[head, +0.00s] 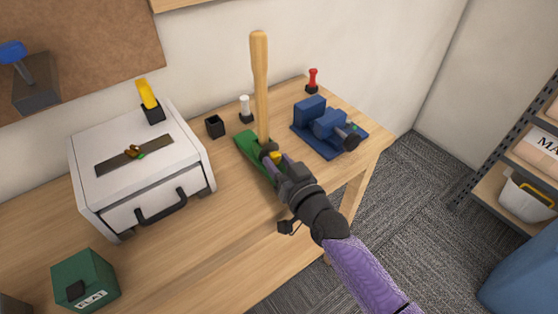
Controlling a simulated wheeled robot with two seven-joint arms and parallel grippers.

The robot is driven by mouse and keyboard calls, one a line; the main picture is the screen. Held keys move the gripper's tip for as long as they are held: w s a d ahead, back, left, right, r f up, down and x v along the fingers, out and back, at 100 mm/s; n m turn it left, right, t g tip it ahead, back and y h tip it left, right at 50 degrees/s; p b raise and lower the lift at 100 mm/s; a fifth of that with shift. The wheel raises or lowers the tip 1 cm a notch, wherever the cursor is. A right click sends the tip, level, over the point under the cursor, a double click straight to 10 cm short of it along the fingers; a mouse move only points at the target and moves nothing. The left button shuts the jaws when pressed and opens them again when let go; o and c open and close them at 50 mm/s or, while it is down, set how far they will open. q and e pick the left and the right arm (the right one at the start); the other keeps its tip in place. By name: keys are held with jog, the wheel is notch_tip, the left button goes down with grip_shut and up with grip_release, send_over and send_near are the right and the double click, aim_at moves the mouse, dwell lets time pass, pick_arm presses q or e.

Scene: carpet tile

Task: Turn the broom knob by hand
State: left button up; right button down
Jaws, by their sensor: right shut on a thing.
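The broom stands on the wooden workbench, with a pale wooden handle (260,85) pointing up from a green base (249,145). A small yellow part, which looks like the knob (276,157), shows at the foot of the handle. My right gripper (272,156) reaches in from the lower right and is shut at this yellow part, beside the handle's foot. Its fingers and wrist hide much of the knob and the near end of the green base. My left gripper is not in view.
A blue vise (322,122) stands close right of the broom. Behind are a red-handled tool (312,82), a white-topped item (246,108) and a black cup (214,126). A white toolbox (140,165) and a green box (86,280) stand left. The bench front is clear.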

jog(key=m, duration=0.3)
jog(key=shift+m+g, duration=0.3)
jog(key=m, duration=0.3)
jog(key=shift+d+g+p, duration=0.1)
jog(key=shift+g+p, duration=0.2)
jog(key=shift+m, duration=1)
jog(key=m+y, duration=0.1)
jog(key=m, duration=0.2)
jog(key=shift+g, duration=0.3)
jog(key=m, duration=0.2)
jog(key=shift+w+m+b, duration=0.1)
jog(key=shift+m+b, duration=0.2)
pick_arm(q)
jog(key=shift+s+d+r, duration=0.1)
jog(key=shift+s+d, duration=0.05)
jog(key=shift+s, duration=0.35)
pick_arm(e)
jog(key=shift+m, duration=0.7)
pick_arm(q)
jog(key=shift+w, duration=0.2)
